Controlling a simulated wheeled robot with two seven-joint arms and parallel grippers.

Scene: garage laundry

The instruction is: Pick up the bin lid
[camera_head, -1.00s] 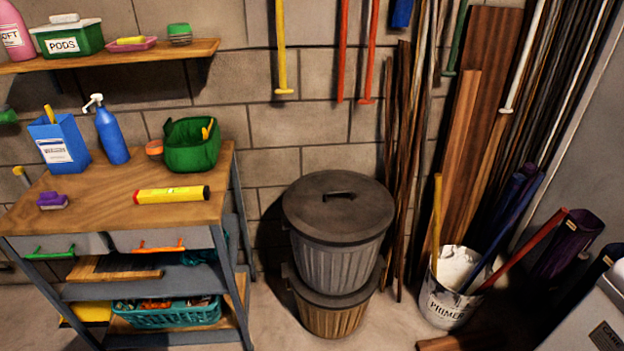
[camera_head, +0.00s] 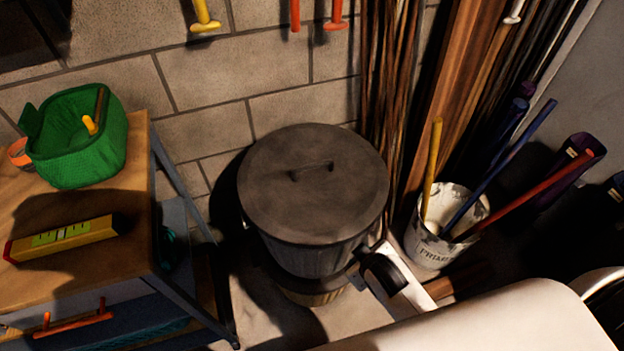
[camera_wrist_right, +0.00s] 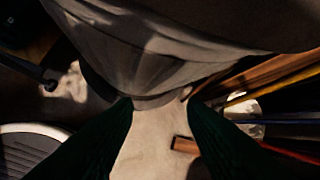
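The bin lid (camera_head: 330,215) is a round dark grey disc with a bar handle (camera_head: 310,171) across its middle. It sits flat on the ribbed grey bin (camera_head: 305,258), which stands on a second, brownish bin (camera_head: 312,297). My right gripper (camera_head: 366,264) is beside the upper bin's lower right side, below the lid and apart from the handle. In the right wrist view its two dark fingers (camera_wrist_right: 161,108) are spread with nothing between them, and the bin wall (camera_wrist_right: 150,50) fills the upper part. My left gripper is not in view.
A workbench (camera_head: 135,275) with a green basket (camera_head: 75,150) and a yellow level (camera_head: 62,238) stands left of the bins. A primer bucket (camera_head: 430,245) holding poles stands to the right. Boards lean on the wall behind. Some floor shows between bench and bins.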

